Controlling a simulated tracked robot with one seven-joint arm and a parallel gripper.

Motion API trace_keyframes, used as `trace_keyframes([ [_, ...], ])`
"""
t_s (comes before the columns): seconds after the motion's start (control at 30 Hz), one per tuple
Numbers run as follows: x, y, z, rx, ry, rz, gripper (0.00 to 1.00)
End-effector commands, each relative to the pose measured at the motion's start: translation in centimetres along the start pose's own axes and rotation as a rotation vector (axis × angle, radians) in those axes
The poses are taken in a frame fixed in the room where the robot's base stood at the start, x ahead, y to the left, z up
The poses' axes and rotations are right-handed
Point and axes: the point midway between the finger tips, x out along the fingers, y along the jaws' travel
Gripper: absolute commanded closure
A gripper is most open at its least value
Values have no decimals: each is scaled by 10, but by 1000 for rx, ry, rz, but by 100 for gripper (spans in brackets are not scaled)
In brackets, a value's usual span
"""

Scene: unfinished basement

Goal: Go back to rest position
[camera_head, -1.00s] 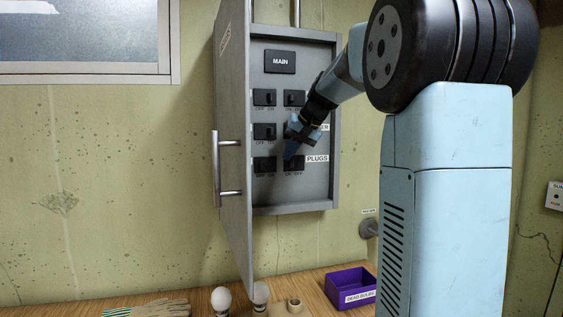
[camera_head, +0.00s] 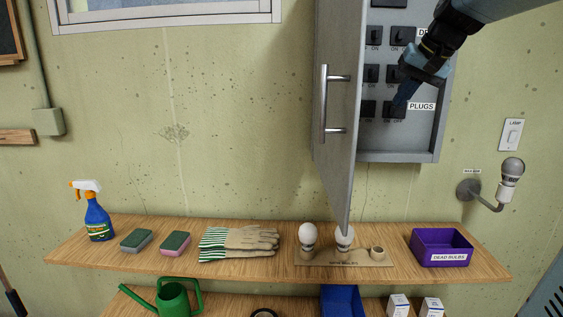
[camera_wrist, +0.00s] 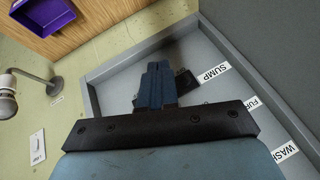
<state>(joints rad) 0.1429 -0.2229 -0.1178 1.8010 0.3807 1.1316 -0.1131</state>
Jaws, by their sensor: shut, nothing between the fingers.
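My gripper (camera_head: 403,98) is shut and empty, its blue fingers pointing down and left. It is at the open grey breaker panel (camera_head: 400,157), in front of the lower right switch (camera_head: 394,112) beside the PLUGS label (camera_head: 421,106). The fingers hide part of the switches, and I cannot tell whether they touch one. In the wrist view the closed fingers (camera_wrist: 157,84) are over the panel's grey inner face, near a black switch (camera_wrist: 186,82) and a SUMP label (camera_wrist: 213,73).
The panel door (camera_head: 339,110) stands open to the left, its handle (camera_head: 324,104) sticking out. Below is a wooden shelf (camera_head: 75,259) with a spray bottle, sponges, gloves, bulbs and a purple bin (camera_head: 425,246). A wall lamp (camera_head: 503,185) is right of the panel.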

Motion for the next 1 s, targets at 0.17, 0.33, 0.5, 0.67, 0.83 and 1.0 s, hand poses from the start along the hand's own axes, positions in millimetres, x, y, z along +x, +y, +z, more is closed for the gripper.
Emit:
trace_keyframes([
  [0.17,6,-3,74,-57,-12,54,100],
  [0.33,16,2,142,-120,-17,110,100],
  [0.5,31,13,209,-191,-17,167,100],
  [0.67,45,27,259,-253,-11,213,100],
  [0.83,54,40,287,-290,-7,240,100],
  [1.0,57,43,294,-299,-6,248,100],
])
